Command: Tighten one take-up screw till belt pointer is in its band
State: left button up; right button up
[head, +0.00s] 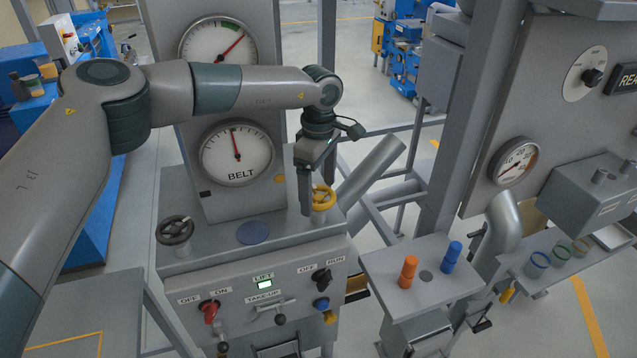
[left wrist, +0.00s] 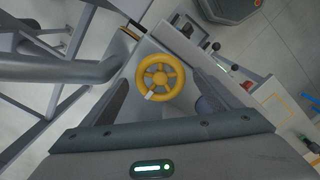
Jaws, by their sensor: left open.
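My left gripper (head: 319,196) is open and points down over the yellow handwheel (head: 323,197) at the right of the console top. In the left wrist view the yellow handwheel (left wrist: 160,77) shows between the two fingers, with a pale mark on its near rim; I see no finger closed on it. A black handwheel (head: 175,230) stands at the console's left. The BELT gauge (head: 237,153) has a red pointer, nearly upright and slightly left, by a small green band at the top; I cannot tell whether it is inside. My right gripper is not in view.
An upper gauge (head: 217,42) has its red pointer right of its green band. A slanted grey pipe (head: 372,172) rises just right of the yellow wheel. Orange (head: 408,271) and blue (head: 452,254) pegs stand farther right.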

pick_arm(q)
jog(key=shift+f, duration=0.1)
jog(key=c, duration=1.1)
jog(key=shift+f+n+b, duration=0.15)
jog(key=shift+n+b, duration=0.15)
jog(key=shift+b, duration=0.4)
jog(key=n+b, duration=1)
jog(key=b, duration=0.4)
jog(key=n+b, duration=0.2)
jog(key=shift+n, duration=0.3)
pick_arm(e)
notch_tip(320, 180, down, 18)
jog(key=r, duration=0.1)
pick_arm(q)
jog(key=shift+n+b, duration=0.5)
jog(key=shift+n, duration=0.2)
jog(key=shift+r, duration=0.25)
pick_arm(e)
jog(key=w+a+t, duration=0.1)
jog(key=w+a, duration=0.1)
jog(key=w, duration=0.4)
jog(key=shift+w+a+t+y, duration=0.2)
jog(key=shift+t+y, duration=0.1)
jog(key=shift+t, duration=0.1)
pick_arm(q)
jog(key=o, duration=1.1)
